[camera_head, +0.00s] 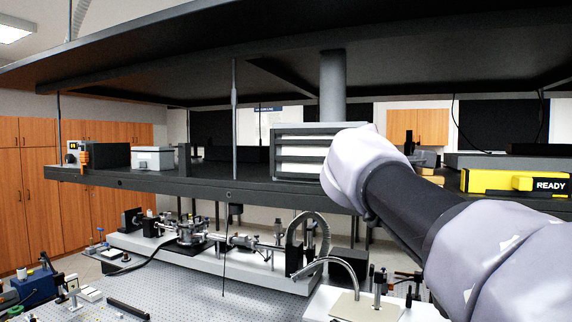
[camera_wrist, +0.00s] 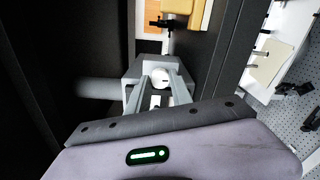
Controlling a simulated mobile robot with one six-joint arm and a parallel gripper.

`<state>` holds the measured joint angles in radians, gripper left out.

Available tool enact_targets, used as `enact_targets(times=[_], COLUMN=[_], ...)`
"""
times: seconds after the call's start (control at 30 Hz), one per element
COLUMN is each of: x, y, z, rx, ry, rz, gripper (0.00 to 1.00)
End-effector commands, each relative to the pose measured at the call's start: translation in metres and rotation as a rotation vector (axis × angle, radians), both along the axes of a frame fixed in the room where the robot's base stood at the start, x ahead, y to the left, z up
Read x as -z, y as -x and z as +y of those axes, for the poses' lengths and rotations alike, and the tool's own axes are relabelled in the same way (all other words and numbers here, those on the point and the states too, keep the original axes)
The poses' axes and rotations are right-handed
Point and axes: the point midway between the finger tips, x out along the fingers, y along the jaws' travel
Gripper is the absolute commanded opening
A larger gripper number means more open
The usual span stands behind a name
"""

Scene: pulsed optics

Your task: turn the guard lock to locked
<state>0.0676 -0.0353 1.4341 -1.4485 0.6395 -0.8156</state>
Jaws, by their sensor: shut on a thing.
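In the wrist view, a white round knob with a small dark mark, which I take to be the guard lock (camera_wrist: 160,77), sits at the face of a grey housing. My gripper (camera_wrist: 158,76) reaches to it with two pale grey fingers, one on each side. The fingers are shut on the knob. A small white and dark piece also shows between the fingers, nearer the palm. In the head view, my pale wrist hides the gripper and the knob. I cannot read which position the lock is in.
A louvred grey unit (camera_head: 300,152) stands on the dark shelf (camera_head: 240,188), under a grey column (camera_head: 333,88). A yellow unit marked READY (camera_head: 515,183) is at the right. A low overhead panel (camera_head: 200,50) spans above. An optics bench (camera_head: 200,244) lies below.

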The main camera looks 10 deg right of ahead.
Motion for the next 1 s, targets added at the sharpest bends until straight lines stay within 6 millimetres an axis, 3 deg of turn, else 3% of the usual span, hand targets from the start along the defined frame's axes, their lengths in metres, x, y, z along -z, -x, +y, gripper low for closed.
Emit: enact_targets(times=[0.73, 0.77, 0.8, 0.87, 1.0], x=[0.0000, 0.0000, 0.0000, 0.0000, 0.0000], y=[-0.0001, 0.0000, 0.0000, 0.0000, 0.0000], z=[0.0000, 0.0000, 0.0000, 0.0000, 0.0000], rx=[0.000, 0.000, 0.000, 0.000, 0.000], ry=[-0.060, -0.060, -0.060, -0.060, -0.060], rz=[-0.041, -0.041, -0.041, -0.041, -0.040], gripper=[0.00, 0.32, 0.40, 0.48, 0.48])
